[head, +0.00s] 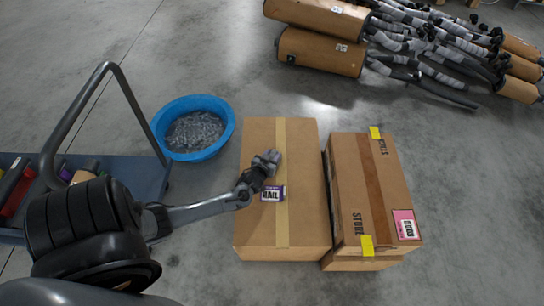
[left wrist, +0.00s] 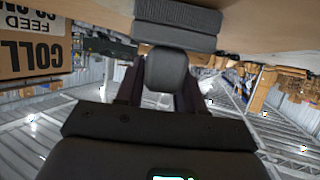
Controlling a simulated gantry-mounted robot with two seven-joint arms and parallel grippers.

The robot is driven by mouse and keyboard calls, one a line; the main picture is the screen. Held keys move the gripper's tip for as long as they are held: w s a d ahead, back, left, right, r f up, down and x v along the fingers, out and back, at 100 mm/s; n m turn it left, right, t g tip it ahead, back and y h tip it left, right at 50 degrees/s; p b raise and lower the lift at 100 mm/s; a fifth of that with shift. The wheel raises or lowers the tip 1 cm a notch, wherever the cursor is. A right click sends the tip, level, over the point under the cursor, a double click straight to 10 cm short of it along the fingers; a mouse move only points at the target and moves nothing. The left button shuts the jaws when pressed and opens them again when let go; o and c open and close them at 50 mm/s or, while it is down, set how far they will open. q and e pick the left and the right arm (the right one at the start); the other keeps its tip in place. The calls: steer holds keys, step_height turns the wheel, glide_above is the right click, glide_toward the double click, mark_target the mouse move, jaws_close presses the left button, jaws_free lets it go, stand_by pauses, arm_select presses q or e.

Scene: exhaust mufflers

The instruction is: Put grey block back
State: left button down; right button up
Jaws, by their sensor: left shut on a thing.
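The grey block (head: 269,157) is at the tip of my left gripper (head: 259,170), over the upper middle of the large cardboard box (head: 255,220). My left gripper is shut on the block. In the left wrist view a rounded grey piece (left wrist: 168,70) sits between the two dark fingers, and a wider grey piece (left wrist: 178,36) shows just beyond it, close to a cardboard surface. I cannot tell whether the block touches the box top. My right gripper is not in view.
A second taped box (head: 345,200) stands right of the large box. A blue tub (head: 225,112) of grey pieces stands at the upper left. A cart (head: 150,180) is at the left. Floor on the right is clear.

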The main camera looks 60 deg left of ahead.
arm_select(q)
steer(key=shift+f, duration=0.15)
steer(key=c, duration=0.7)
jaws_free()
